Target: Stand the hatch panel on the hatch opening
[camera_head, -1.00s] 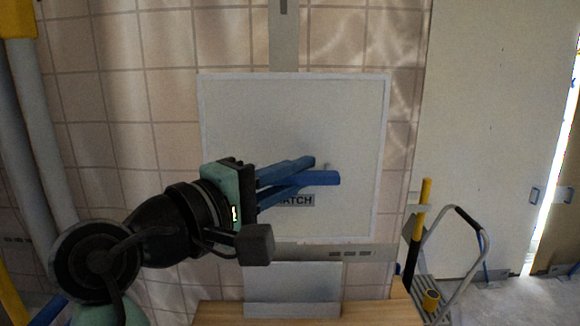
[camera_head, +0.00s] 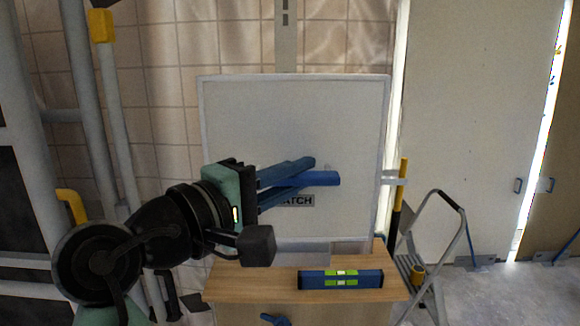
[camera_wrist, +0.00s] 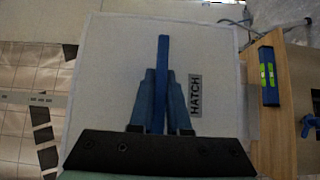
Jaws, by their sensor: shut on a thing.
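The hatch panel (camera_head: 260,120) is a pale, nearly square board with a light rim and a dark "HATCH" label, standing upright in front of the tiled wall in the head view. My gripper (camera_head: 322,174) reaches across its face, with blue fingers shut at its middle. I cannot make out the hatch opening; the panel covers much of the wall.
A wooden-topped cabinet (camera_head: 235,283) stands below the panel, bearing a blue spirit level (camera_head: 312,279). A step ladder (camera_head: 462,225) stands at the right, with free floor beyond it. Grey pipes (camera_head: 85,110) run up the left. A pale door (camera_head: 480,100) is at the right.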

